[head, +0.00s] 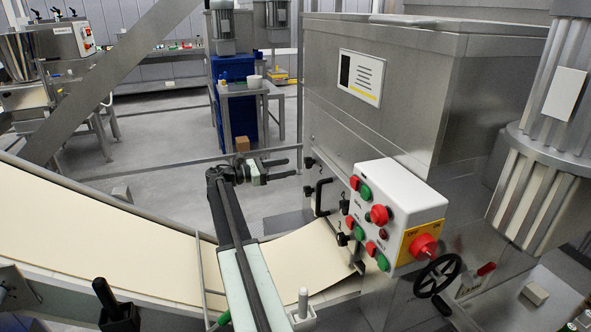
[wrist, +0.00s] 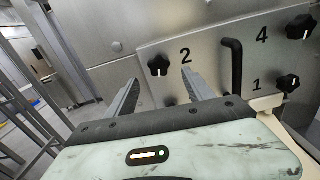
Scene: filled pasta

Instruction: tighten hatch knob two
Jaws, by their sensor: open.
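Hatch knob two (wrist: 158,66) is a black lobed knob with a pale pointer line, left of the printed 2 on the grey steel hatch plate (wrist: 205,48). In the head view a small black knob (head: 310,162) stands just beyond my fingertips. My gripper (wrist: 159,77) is open and empty, its fingers either side of the line to knob two. The fingertips appear short of the knob; contact cannot be told. A black bar handle (wrist: 232,66) is right of it. Below, another dark knob (wrist: 169,101) shows partly between the fingers.
Knob four (wrist: 298,27) and knob one (wrist: 288,83) are on the plate's right side. In the head view the white control box (head: 395,212) stands right of the hatch. The pasta sheet conveyor (head: 120,215) runs beneath my arm.

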